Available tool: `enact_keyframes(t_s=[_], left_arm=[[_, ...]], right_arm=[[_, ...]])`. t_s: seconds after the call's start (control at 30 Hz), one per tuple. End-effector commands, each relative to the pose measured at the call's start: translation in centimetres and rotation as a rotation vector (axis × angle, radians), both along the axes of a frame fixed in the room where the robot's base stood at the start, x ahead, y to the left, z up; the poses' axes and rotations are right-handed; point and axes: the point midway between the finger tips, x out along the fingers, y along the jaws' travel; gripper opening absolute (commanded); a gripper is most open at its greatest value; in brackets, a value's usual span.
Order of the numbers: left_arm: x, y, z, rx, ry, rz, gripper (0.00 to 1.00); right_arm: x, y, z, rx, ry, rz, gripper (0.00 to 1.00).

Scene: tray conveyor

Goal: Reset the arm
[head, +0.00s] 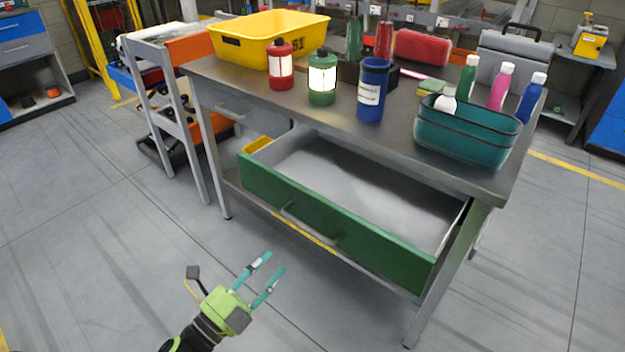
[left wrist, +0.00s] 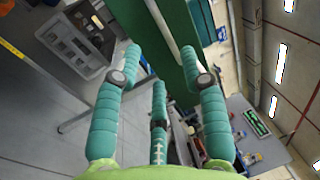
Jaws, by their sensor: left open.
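My left gripper (head: 263,279) is open and empty in the lower part of the head view. Its teal fingers stand apart, in front of and below an open green drawer (head: 330,226) of a metal table. In the left wrist view the open fingers (left wrist: 168,62) show with nothing between them. The drawer's green front and pale handle (left wrist: 160,22) lie beyond them, apart from the fingertips. My right gripper is in neither view.
The table (head: 405,125) bears a yellow bin (head: 268,48), a red bottle (head: 281,78), a green bottle (head: 322,90), a blue bottle (head: 371,100) and a teal basket (head: 466,142). The drawer sticks out toward me. The floor (head: 110,250) at left is clear.

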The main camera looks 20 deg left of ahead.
Motion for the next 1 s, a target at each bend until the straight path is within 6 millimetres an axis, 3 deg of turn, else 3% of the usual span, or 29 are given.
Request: enact_keyframes(t_s=[0.13,0.23,0.37,0.47,0.6,0.67,0.8,0.93,1.0], left_arm=[[0.2,0.2,-0.8,-0.02,0.023,0.008,0.42],[0.7,0.7,-4.0,-0.109,0.117,0.04,0.42],[1.0,1.7,-12.2,-0.323,0.353,0.131,0.42],[-0.1,1.8,-19.9,-0.512,0.568,0.228,0.42],[-3.9,1.1,-29.9,-0.745,0.858,0.394,0.42],[-6.1,0.6,-33.7,-0.83,0.973,0.473,0.42],[-12.5,-0.6,-40.9,-0.989,1.217,0.682,0.42],[-19.3,-1.5,-45.7,-1.094,1.408,0.906,0.42],[-21.5,-1.3,-42.4,-1.081,1.441,0.944,0.42]], right_arm=[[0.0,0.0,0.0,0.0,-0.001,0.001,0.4],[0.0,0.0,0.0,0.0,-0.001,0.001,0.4],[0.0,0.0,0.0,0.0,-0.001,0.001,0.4],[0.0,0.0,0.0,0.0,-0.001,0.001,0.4],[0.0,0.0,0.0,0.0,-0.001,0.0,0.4],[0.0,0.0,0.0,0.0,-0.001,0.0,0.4],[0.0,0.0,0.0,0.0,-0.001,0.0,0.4],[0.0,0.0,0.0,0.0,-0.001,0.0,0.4],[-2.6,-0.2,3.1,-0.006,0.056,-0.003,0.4]])
